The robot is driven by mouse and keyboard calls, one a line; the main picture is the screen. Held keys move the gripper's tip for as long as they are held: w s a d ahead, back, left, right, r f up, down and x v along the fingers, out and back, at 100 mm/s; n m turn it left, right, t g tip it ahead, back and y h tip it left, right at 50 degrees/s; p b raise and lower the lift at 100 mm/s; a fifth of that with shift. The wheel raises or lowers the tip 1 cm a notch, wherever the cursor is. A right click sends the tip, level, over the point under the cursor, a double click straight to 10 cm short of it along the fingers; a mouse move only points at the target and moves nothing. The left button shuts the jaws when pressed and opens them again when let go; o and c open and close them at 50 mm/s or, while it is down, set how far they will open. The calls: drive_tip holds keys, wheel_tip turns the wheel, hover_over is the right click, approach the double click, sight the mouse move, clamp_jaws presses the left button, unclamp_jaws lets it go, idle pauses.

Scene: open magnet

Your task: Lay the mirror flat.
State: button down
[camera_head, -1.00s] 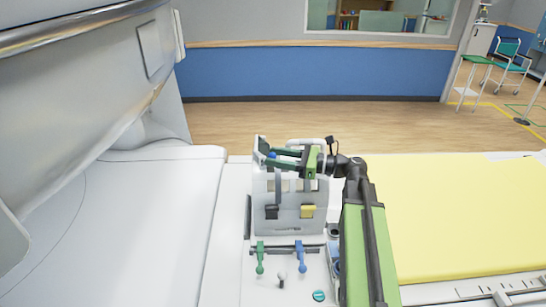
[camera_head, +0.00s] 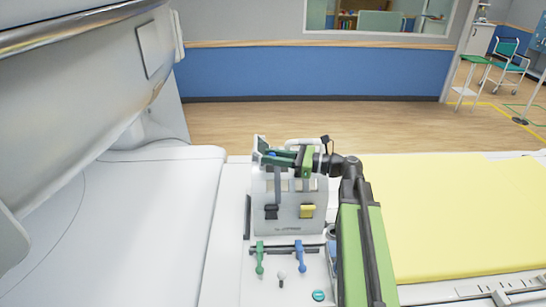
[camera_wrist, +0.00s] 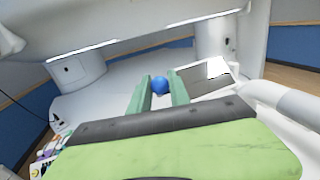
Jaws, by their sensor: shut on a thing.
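My gripper (camera_head: 270,156) is shut on a small blue ball-shaped knob (camera_wrist: 159,85), seen between its two green fingers in the wrist view. The knob also shows as a blue spot in the head view (camera_head: 272,154). A pale, shiny, dark-edged plate (camera_wrist: 205,75) lies just right of the fingers in the wrist view and looks like the mirror. Whether the knob is joined to this plate is hidden by the fingers. In the head view my gripper and the white upright frame cover most of that area, so the mirror's tilt cannot be told there.
The white upright frame (camera_head: 285,222) carries a black clip and a yellow clip (camera_head: 307,211). Green (camera_head: 260,258) and blue (camera_head: 299,256) levers stand in front of it. The large white magnet (camera_head: 75,95) is at left, a yellow pad (camera_head: 460,220) at right.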

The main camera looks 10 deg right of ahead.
sight(262, 153)
drive_tip(key=shift+a+r+g+h+p, duration=0.3)
drive_tip(key=shift+r+h+p, duration=0.35)
drive_tip(key=shift+p, duration=1.35)
drive_tip(key=h+p, duration=0.1)
drive_tip(key=p, duration=0.1)
drive_tip(key=n+h+p, duration=0.1)
drive_tip(key=p, duration=0.2)
drive_tip(key=shift+w+a+r+g, duration=0.1)
drive_tip(key=shift+a+r+g, duration=0.3)
drive_tip(key=h+p, duration=0.1)
drive_tip(key=p, duration=0.1)
drive_tip(key=a+g+h+p, duration=0.1)
drive_tip(key=p, duration=0.2)
drive_tip(key=shift+w+n+h+p, duration=0.1)
drive_tip(key=shift+n+h+p, duration=0.2)
drive_tip(key=shift+h, duration=0.05)
drive_tip(key=h+p, duration=0.2)
drive_tip(key=p, duration=0.1)
drive_tip(key=shift+a+f+g, duration=0.3)
drive_tip(key=shift+a+f, duration=0.05)
drive_tip(key=shift+a, duration=0.05)
drive_tip(key=shift+w, duration=0.1)
drive_tip(key=c, duration=1.2)
unclamp_jaws()
